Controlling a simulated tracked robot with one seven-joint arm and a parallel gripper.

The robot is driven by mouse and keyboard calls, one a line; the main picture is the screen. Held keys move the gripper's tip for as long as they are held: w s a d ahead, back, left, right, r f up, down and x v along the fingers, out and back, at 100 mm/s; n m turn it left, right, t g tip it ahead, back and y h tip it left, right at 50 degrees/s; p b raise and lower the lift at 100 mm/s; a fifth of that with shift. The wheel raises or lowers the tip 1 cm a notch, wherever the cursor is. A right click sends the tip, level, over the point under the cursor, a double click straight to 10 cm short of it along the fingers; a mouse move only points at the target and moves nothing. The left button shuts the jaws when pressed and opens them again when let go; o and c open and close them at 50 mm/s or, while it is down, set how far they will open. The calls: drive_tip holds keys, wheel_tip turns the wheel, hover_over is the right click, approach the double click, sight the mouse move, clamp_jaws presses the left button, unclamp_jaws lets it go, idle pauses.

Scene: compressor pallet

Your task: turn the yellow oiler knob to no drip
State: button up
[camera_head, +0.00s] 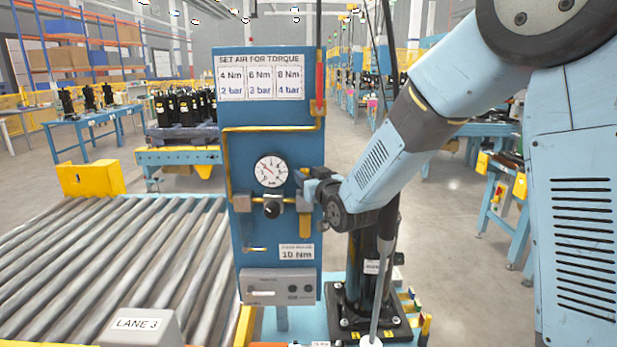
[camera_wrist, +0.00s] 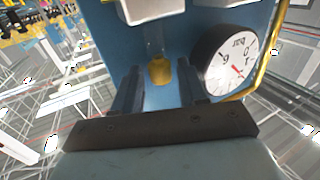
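The yellow oiler knob (camera_wrist: 160,70) shows in the wrist view as a small brass-yellow piece under a clear, glassy part. It sits between the tips of my gripper (camera_wrist: 160,88), with blue panel visible on both sides of it. The two dark fingers stand apart and do not appear to touch it. How far the fingertips reach along the knob I cannot tell. In the head view my gripper (camera_head: 310,188) is at the right edge of the blue panel (camera_head: 240,140), in front of the oiler, and hides most of it.
A round pressure gauge (camera_head: 271,171) is close left of my gripper; it also shows in the wrist view (camera_wrist: 232,62). A black regulator knob (camera_head: 272,207) sits below the gauge. A yellow pipe (camera_head: 227,150) runs along the panel. A roller conveyor (camera_head: 110,250) lies left.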

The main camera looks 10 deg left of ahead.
clamp_jaws()
drive_tip(key=shift+s+a+m+t+h, duration=0.15)
drive_tip(key=shift+m+t+h, duration=0.35)
drive_tip(key=shift+m+h, duration=0.4)
drive_tip(key=shift+w+a+m+t+h, duration=0.1)
drive_tip(key=shift+m+t+h, duration=0.45)
drive_tip(key=shift+h, duration=0.55)
drive_tip(key=shift+o, duration=1.1)
unclamp_jaws()
drive_tip(key=shift+s, duration=0.1)
drive_tip(key=v, duration=1.3)
drive_tip(key=shift+s, duration=0.35)
